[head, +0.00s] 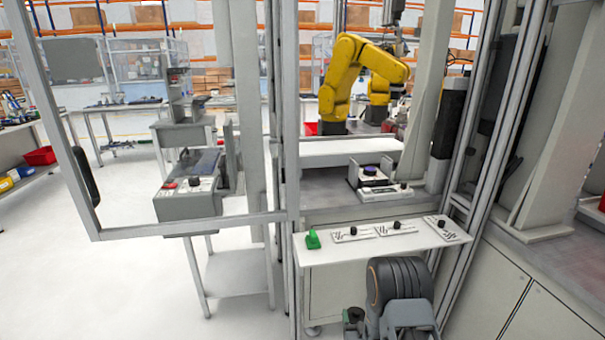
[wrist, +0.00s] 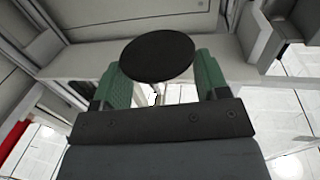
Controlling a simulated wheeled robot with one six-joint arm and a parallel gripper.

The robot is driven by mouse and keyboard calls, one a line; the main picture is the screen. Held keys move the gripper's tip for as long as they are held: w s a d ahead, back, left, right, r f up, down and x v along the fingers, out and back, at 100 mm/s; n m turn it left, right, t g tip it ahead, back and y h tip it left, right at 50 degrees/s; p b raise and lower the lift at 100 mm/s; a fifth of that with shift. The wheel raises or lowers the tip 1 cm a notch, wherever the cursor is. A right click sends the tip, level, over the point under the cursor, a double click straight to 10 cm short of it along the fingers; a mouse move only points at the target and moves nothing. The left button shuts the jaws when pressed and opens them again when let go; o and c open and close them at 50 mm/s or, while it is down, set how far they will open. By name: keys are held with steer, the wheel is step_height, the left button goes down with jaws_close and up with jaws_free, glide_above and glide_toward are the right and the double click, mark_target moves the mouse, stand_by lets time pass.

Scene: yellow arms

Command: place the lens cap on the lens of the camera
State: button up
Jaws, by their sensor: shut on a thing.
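The lens cap (wrist: 157,57) is a flat black disc in the wrist view. My gripper (wrist: 162,80) is shut on it, with a green finger pad on each side. In the head view my dark arm stands low in the picture, and my gripper (head: 354,316) is partly hidden by it, below the front shelf. I cannot make out a camera or its lens for certain. A small device with a dark round top (head: 370,171) sits on the bench behind the shelf, but I cannot tell whether it is the camera.
A narrow white shelf (head: 385,258) holds a small green object (head: 312,239) and several white plates with black knobs. A metal frame post (head: 289,150) stands left of it. A yellow robot arm (head: 350,80) stands behind. Open floor lies to the left.

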step_height(320, 180, up, 15)
steer(key=s+p, duration=0.2)
steer(key=p, duration=0.9)
steer(key=shift+s+p, duration=0.4)
